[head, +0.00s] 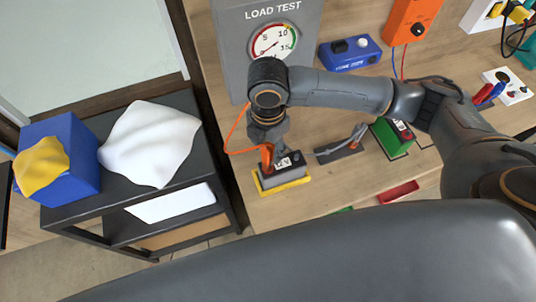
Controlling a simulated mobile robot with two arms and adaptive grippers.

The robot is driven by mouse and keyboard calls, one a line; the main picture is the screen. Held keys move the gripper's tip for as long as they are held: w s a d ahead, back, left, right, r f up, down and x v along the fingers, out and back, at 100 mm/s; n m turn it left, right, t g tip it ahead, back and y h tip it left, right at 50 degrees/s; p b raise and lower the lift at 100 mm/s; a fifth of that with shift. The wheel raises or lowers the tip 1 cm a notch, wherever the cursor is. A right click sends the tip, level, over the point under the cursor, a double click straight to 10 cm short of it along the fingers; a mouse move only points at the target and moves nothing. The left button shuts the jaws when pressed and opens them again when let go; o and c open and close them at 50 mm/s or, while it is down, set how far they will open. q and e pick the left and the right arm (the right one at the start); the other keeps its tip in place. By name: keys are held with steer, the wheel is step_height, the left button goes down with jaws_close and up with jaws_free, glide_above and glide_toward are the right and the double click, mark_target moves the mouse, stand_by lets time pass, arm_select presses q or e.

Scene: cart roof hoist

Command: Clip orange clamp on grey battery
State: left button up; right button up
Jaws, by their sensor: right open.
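The grey battery (284,178) with a dark top stands on a yellow base (262,188) on the wooden bench. The orange clamp (267,158) is at the left part of the battery's top, upright. Its orange cable (236,133) loops out to the left. My right gripper (268,142) is directly above the clamp, pointing down, and is open around or just over its upper end. The gripper partly hides the clamp, so I cannot tell whether its jaws grip the battery post. My left gripper is not in view.
A grey load tester (245,50) with a dial stands behind. A grey lever on a dark base (340,151) and a green battery (390,138) are to the right. A blue box (349,53) sits behind. A black cart (212,140) with a white cloth (150,143) stands left.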

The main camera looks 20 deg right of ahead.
step_height(320, 180, up, 6)
steer(key=shift+f, duration=0.1)
stand_by(0.7)
